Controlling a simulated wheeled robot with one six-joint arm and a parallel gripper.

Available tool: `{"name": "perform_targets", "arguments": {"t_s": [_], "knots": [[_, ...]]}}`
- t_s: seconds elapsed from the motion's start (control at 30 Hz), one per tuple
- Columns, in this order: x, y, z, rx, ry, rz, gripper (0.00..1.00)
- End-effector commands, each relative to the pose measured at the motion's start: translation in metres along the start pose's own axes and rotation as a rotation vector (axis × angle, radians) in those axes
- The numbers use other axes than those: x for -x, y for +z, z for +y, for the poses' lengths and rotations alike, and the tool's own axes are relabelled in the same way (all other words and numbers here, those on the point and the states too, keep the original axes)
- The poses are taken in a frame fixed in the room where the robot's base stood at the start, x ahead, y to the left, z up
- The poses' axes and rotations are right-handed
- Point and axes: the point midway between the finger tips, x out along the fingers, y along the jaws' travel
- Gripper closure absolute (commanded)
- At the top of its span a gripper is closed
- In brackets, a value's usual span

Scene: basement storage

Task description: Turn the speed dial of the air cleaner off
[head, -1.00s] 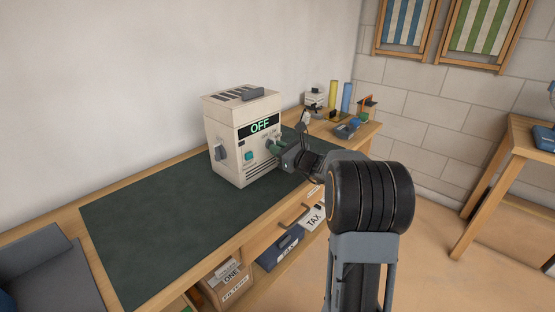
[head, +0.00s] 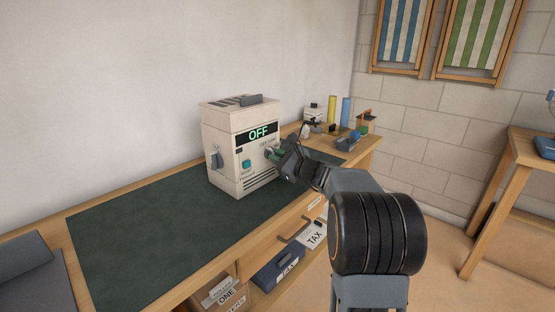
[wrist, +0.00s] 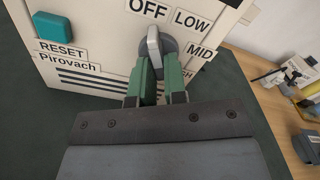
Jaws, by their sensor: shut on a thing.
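The air cleaner (head: 230,140) is a cream box on the dark green mat of the bench, and its display (head: 258,133) reads OFF in green. In the wrist view the speed dial (wrist: 154,42) is a grey round knob with a raised bar on the front, among the labels OFF, LOW, MID and a partly hidden one ending in GH. The bar points up, close to the OFF label (wrist: 149,9). My gripper (wrist: 155,68) is shut on the dial's bar with its green fingers, which hide the lower dial. In the head view my gripper (head: 273,152) is at the front's right side.
A teal RESET button (wrist: 54,25) is left of the dial. Another grey knob (head: 216,160) is on the cleaner's left side. Small items, including a yellow cylinder (head: 332,112), stand at the bench's far right. The mat (head: 140,240) is bare on the left.

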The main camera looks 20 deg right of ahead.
Motion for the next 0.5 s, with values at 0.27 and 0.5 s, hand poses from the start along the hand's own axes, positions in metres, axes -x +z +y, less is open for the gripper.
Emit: {"name": "perform_targets", "arguments": {"t_s": [0.27,0.5], "knots": [[0.0003,-0.0006,-0.0003,0.002,-0.001,0.002,0.84],[-0.0001,-0.0001,0.0001,0.001,0.000,0.001,0.62]]}}
